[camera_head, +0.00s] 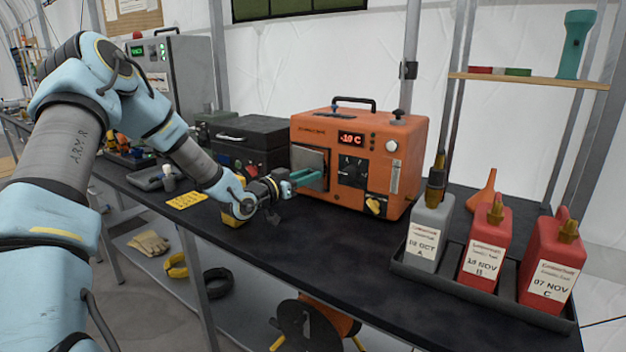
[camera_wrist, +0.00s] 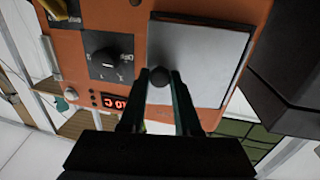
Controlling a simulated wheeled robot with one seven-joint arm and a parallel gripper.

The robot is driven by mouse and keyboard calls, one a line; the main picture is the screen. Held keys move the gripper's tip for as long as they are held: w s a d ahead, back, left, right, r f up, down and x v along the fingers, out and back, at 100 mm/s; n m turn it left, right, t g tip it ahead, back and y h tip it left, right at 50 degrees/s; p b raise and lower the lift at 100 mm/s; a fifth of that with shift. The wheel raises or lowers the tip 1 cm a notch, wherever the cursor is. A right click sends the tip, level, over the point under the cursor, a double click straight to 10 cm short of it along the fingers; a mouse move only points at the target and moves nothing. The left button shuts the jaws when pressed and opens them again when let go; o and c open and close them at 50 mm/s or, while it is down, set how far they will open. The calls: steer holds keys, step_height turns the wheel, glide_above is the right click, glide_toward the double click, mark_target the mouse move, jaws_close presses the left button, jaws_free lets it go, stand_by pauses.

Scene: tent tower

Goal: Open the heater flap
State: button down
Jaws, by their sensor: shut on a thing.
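The orange heater (camera_head: 340,125) stands on the black bench and its display reads -10 C. Its flap (camera_head: 309,157) is a square grey panel on the left of the front face. In the wrist view the flap (camera_wrist: 205,55) fills the upper right, with a round black knob (camera_wrist: 158,82) near its edge. My gripper (camera_head: 316,176) reaches in from the left in front of the flap. In the wrist view my gripper's fingers (camera_wrist: 160,73) are shut on the knob, one on each side. The flap looks flush with the front or nearly so; I cannot tell exactly.
A black dial (camera_head: 353,171) sits right of the flap. A black case (camera_head: 250,142) stands close on the heater's left. A tray (camera_head: 482,285) with one grey and two red fuel cans is at the right. The bench in front of the heater (camera_head: 330,240) is clear.

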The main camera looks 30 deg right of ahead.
steer(key=shift+a+m+g, duration=0.5)
steer(key=shift+g, duration=0.2)
steer(key=c, duration=0.6)
jaws_free()
steer(key=shift+c, duration=0.2)
steer(key=b+v, duration=0.2)
steer(key=v, duration=0.8)
steer(key=shift+a+b, duration=0.4)
steer(key=shift+s+f, duration=0.1)
steer(key=shift+f, duration=0.05)
steer(key=shift+c, duration=0.2)
